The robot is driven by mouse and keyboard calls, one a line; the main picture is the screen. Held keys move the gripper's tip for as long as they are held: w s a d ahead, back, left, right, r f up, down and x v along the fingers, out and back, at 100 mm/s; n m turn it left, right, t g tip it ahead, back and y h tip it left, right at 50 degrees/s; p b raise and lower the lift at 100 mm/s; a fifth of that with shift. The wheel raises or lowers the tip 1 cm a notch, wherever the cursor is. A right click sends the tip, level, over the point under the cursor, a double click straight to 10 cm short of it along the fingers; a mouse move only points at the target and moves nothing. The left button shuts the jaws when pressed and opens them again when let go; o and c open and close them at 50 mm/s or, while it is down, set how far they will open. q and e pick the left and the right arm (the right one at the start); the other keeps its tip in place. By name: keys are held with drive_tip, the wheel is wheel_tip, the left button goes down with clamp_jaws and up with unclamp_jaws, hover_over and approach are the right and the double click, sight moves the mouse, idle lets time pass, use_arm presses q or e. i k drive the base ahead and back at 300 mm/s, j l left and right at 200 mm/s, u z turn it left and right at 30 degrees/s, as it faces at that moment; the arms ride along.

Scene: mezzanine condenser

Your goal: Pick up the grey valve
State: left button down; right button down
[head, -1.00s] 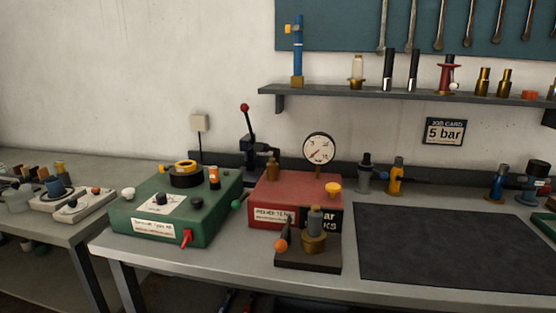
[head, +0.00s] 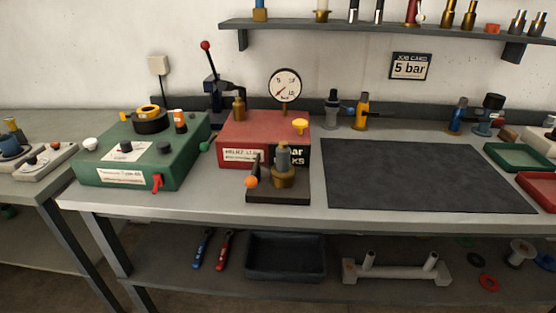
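A grey valve (head: 332,112) stands upright at the back of the bench, just left of a yellow valve (head: 362,112) and behind the dark mat. Neither of my grippers is in the head view.
The dark mat (head: 420,178) is bare. Left of it are a red gauge box (head: 262,130) and a green box (head: 165,168). Blue-bodied fittings (head: 457,115), a green tray (head: 520,158) and a red tray (head: 540,187) are at right. A lower shelf holds a black bin (head: 285,272).

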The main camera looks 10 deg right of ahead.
sight(283, 169)
drive_tip(key=l+u, duration=0.3)
drive_tip(key=l, duration=0.65)
drive_tip(key=k+l+u, duration=0.1)
drive_tip(key=l+u, duration=0.2)
drive_tip(key=l, duration=0.65)
